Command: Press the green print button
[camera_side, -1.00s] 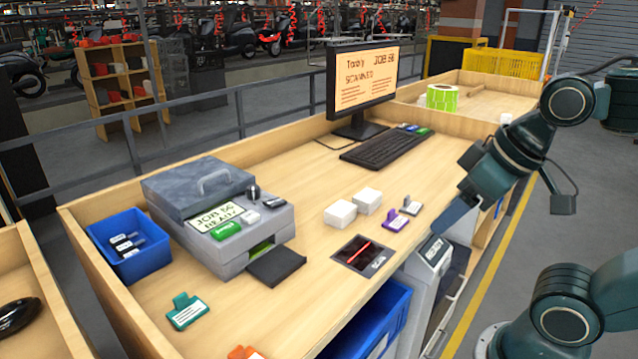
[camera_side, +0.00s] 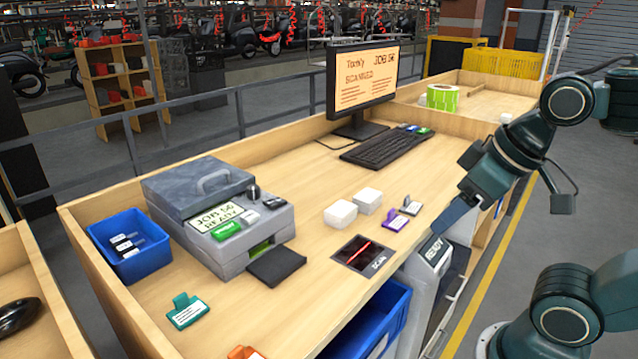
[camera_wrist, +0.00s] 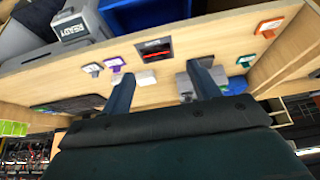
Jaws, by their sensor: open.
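The green print button (camera_side: 226,230) sits on the front panel of the grey label printer (camera_side: 217,262). It lies below a small display (camera_side: 217,214) that reads JOB 56 READY, with a white button (camera_side: 250,217) beside it. My gripper (camera_side: 438,222) is at the right, over the bench's front edge, well away from the printer. In the wrist view both fingers of my gripper (camera_wrist: 160,85) are spread, with nothing between them.
A blue bin (camera_side: 131,248) stands left of the printer. Two white boxes (camera_side: 354,207), a scan window (camera_side: 363,254) and small tags (camera_side: 188,311) lie on the bench. A monitor (camera_side: 361,84) and keyboard (camera_side: 386,148) are behind. The bench is bare between printer and keyboard.

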